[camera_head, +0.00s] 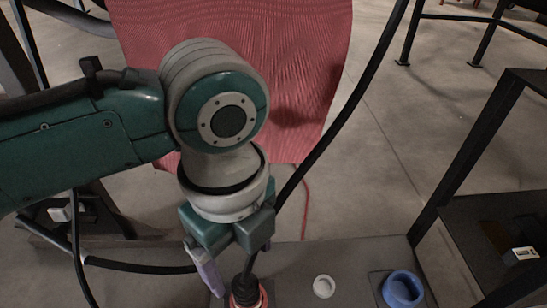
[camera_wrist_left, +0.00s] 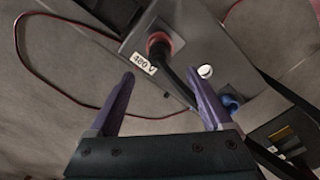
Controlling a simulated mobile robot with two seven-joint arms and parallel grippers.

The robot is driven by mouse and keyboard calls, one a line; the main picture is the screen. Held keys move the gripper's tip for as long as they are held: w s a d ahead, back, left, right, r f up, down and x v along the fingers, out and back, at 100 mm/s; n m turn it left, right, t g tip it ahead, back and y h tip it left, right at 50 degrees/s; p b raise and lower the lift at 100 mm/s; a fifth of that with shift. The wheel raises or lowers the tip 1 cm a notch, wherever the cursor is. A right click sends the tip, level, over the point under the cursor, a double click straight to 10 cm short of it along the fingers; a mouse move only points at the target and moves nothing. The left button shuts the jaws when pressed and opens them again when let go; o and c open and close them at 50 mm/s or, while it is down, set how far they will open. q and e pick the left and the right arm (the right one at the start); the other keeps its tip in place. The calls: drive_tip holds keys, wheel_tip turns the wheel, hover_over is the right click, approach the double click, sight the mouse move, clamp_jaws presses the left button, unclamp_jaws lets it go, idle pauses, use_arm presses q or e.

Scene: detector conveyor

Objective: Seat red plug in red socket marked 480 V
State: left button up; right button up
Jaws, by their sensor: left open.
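My left gripper (camera_head: 240,270) is open, its two purple fingers spread, and it hangs just above the fixture. In the left wrist view the gripper (camera_wrist_left: 160,74) has nothing between its fingers. A black plug body with a cable (camera_head: 243,284) stands in the red ring of the socket (camera_head: 262,297), at the bottom edge of the head view. In the left wrist view the plug (camera_wrist_left: 157,39) sits at the red socket ring (camera_wrist_left: 166,37), beside the white 480 V label (camera_wrist_left: 143,63), beyond the fingertips. How deep it sits cannot be told.
A blue socket (camera_head: 402,289) and a white round piece (camera_head: 324,286) are on the same grey panel (camera_head: 290,262), to the right. A black cable (camera_head: 335,130) runs up past the gripper. A dark metal frame (camera_head: 480,140) stands at the right.

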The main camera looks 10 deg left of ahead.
use_arm(q)
drive_tip(key=shift+r, duration=0.75)
drive_tip(key=shift+s+d+f, duration=0.1)
drive_tip(key=shift+s+d, duration=0.1)
drive_tip(key=shift+d, duration=0.05)
drive_tip(key=s+d+r+n+t+h, duration=0.25)
drive_tip(key=s+n, duration=0.35)
drive_tip(key=n, duration=0.4)
drive_tip(key=s+a+r+n+y, duration=0.1)
drive_tip(key=s+a+n, duration=0.1)
drive_tip(key=a+n, duration=0.4)
drive_tip(key=s+a+r+n+t+y, duration=0.1)
drive_tip(key=s+a+n, duration=0.2)
drive_tip(key=a+n, duration=0.2)
drive_tip(key=shift+s+a+n, duration=0.35)
drive_tip(key=shift+a+n, duration=0.05)
drive_tip(key=shift+a, duration=0.35)
